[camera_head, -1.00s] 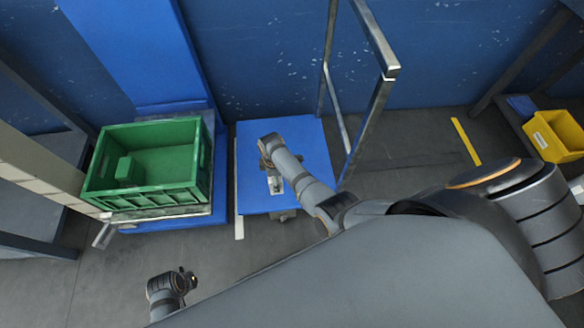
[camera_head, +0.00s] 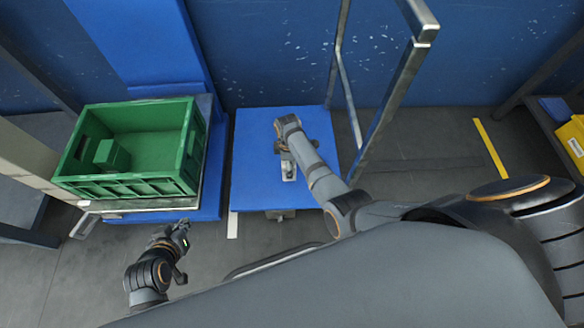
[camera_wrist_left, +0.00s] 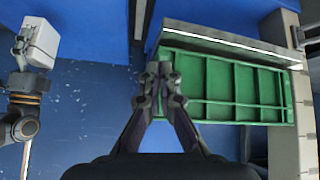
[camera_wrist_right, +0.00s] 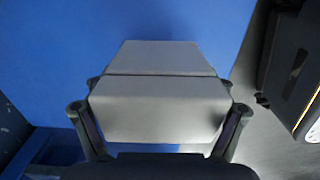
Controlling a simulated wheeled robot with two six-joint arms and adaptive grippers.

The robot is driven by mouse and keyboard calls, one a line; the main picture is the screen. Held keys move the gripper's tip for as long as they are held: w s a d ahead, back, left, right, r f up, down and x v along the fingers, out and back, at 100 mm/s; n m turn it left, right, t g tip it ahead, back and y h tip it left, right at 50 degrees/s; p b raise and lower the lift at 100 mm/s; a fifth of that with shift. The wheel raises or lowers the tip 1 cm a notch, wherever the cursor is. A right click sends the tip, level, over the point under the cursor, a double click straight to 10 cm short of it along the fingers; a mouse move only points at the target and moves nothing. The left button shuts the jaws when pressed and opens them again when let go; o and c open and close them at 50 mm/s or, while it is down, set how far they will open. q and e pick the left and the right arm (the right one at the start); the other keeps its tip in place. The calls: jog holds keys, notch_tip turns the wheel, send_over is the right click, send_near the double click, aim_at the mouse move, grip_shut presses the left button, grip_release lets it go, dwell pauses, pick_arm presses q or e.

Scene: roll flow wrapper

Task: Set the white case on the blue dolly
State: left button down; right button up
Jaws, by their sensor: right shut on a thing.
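The white case (camera_wrist_right: 160,100) is between the fingers of my right gripper (camera_wrist_right: 160,118), which is shut on it. In the head view the case (camera_head: 289,170) shows only in part beneath my right arm, over the blue dolly (camera_head: 250,150). It also shows in the left wrist view (camera_wrist_left: 40,42). The blue deck fills the background of the right wrist view; I cannot tell whether the case touches it. My left gripper (camera_head: 183,232) is empty, near the green crate's front; its fingertips (camera_wrist_left: 160,70) look closed together.
A green crate (camera_head: 125,186) with a small green block (camera_head: 112,155) inside stands left of the dolly. A metal frame (camera_head: 385,100) rises on the dolly's right. A yellow bin (camera_head: 575,140) is far right. Grey floor is open in front of the dolly.

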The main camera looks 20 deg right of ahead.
jog(key=shift+w+f, duration=0.1)
jog(key=shift+f, duration=0.05)
jog(key=shift+w+d+f+b, duration=0.15)
jog(key=shift+d+f+b, duration=0.15)
jog(key=shift+f+b, duration=0.4)
pick_arm(q)
jog(key=w+r+t+b, duration=0.1)
jog(key=w+r+t, duration=0.9)
jog(key=r, duration=0.6)
pick_arm(e)
jog(key=shift+f, duration=0.3)
jog(key=shift+f+b, duration=0.4)
jog(key=shift+b, duration=0.15)
jog(key=shift+f+b, duration=0.35)
jog(key=shift+b, duration=0.1)
pick_arm(q)
notch_tip(320, 180, up, 18)
jog(key=s+m+t+h, duration=0.1)
jog(key=t, duration=0.6)
jog(key=shift+s+a+t, duration=0.15)
jog(key=shift+s+t, duration=0.15)
jog(key=shift+f, duration=0.1)
